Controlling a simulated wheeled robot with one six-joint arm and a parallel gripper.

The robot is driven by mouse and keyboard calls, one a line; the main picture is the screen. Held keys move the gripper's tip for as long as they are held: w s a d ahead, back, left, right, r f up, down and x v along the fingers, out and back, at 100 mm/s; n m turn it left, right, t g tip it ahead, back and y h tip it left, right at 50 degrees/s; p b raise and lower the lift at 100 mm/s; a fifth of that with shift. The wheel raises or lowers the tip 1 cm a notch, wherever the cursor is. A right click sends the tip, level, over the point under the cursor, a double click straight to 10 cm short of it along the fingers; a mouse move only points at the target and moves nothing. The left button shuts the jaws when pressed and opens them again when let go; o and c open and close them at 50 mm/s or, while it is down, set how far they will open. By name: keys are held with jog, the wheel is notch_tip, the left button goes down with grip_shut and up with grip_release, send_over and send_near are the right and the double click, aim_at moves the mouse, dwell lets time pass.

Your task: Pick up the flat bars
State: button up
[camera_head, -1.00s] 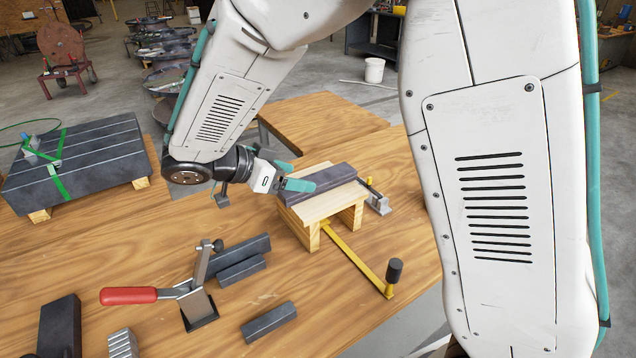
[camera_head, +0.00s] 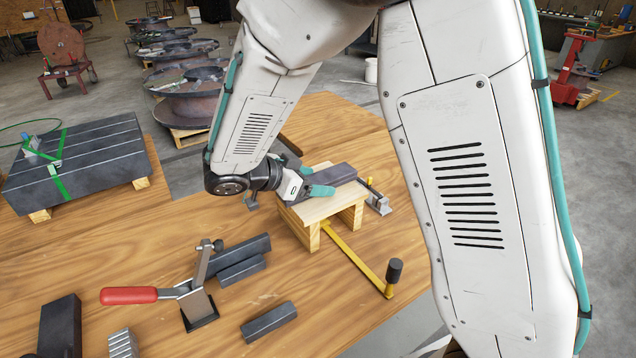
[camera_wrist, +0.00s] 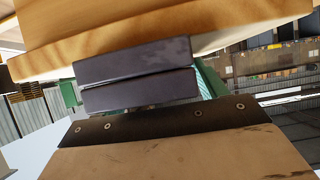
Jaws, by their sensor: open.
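The flat bars (camera_head: 338,173) are dark grey and lie on a small wooden stand (camera_head: 318,209) on the bench. In the wrist view I see two of the bars (camera_wrist: 137,92) end-on, one against the other. My gripper (camera_head: 307,177) has teal fingers and is open at the near left end of the bars. In the wrist view the bar ends lie between its two teal fingers, one at each side. I cannot tell whether the fingers touch the bars. The gripper hides part of the bars in the head view.
A yellow clamp bar (camera_head: 352,257) with a black handle runs under the stand. A red-handled toggle clamp (camera_head: 190,294) and loose dark bars (camera_head: 269,321) occupy the front left. A strapped dark stack (camera_head: 78,163) is at far left. Bare bench lies between.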

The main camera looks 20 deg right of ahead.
grip_shut()
jog(key=shift+r, duration=0.2)
